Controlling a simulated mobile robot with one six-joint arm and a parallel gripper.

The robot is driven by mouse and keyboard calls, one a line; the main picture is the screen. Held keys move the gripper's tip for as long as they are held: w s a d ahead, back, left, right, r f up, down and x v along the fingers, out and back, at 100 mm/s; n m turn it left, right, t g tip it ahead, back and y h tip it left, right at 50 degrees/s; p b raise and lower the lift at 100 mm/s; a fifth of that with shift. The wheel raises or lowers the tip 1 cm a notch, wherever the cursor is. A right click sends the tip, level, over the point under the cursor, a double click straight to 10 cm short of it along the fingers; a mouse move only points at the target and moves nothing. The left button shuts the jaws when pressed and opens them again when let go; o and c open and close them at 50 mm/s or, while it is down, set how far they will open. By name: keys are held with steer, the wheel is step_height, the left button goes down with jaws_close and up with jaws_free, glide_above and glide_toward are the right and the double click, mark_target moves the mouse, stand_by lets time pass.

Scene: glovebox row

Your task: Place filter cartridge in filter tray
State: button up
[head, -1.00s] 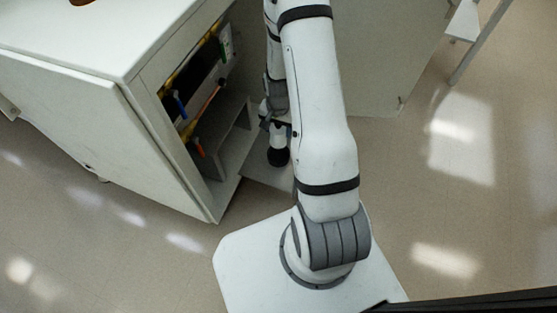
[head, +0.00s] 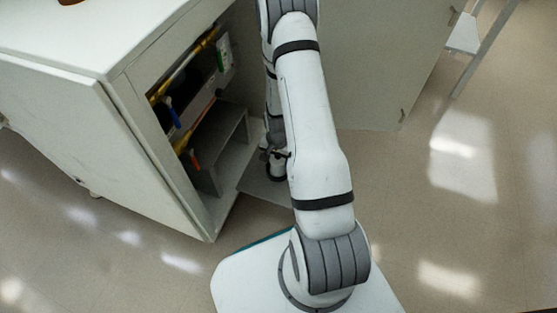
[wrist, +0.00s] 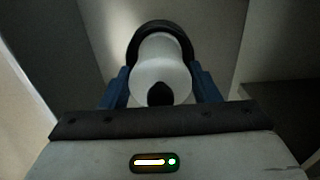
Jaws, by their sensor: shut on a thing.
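The filter cartridge (wrist: 160,70) is a white cylinder with a black ring at its far end and a black spot on its near end. In the wrist view it sits between the two blue fingers of my gripper (wrist: 160,90), which is shut on it. In the head view the cartridge (head: 277,171) shows small and low beside my arm, partly hidden, near the cabinet opening. I cannot make out a filter tray for certain in either view.
An open white cabinet (head: 75,120) stands at the left, with pipes, valves and a grey shelf (head: 222,150) inside. A grey plate (head: 258,185) lies low by its opening. A pale panel (head: 370,80) stands behind my arm. The floor at the right (head: 480,180) is clear.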

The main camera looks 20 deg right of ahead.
steer(key=shift+f+b, duration=0.3)
steer(key=shift+f, duration=0.05)
steer(key=o, duration=1)
steer(key=shift+r, duration=0.1)
step_height(320, 180, up, 13)
steer(key=p, duration=0.6)
steer(key=shift+f, duration=0.2)
step_height(320, 180, up, 10)
steer(key=s+a+n, duration=0.1)
steer(key=a+n, duration=0.1)
steer(key=a, duration=0.1)
steer(key=s+a+r+n, duration=0.2)
steer(key=s+r, duration=0.3)
steer(key=r, duration=0.1)
steer(key=s+a+r+n, duration=0.2)
steer(key=s+r, duration=0.3)
steer(key=r, duration=0.2)
steer(key=s+a+r+n+t, duration=0.1)
steer(key=s+a+r+n, duration=0.1)
steer(key=s+r, duration=0.3)
steer(key=shift+s+a+r+n, duration=0.1)
steer(key=shift+r+n, duration=0.15)
steer(key=shift+r, duration=0.2)
steer(key=shift+s+a+r+n, duration=0.1)
steer(key=shift+r+n, duration=0.15)
steer(key=shift+r, duration=0.2)
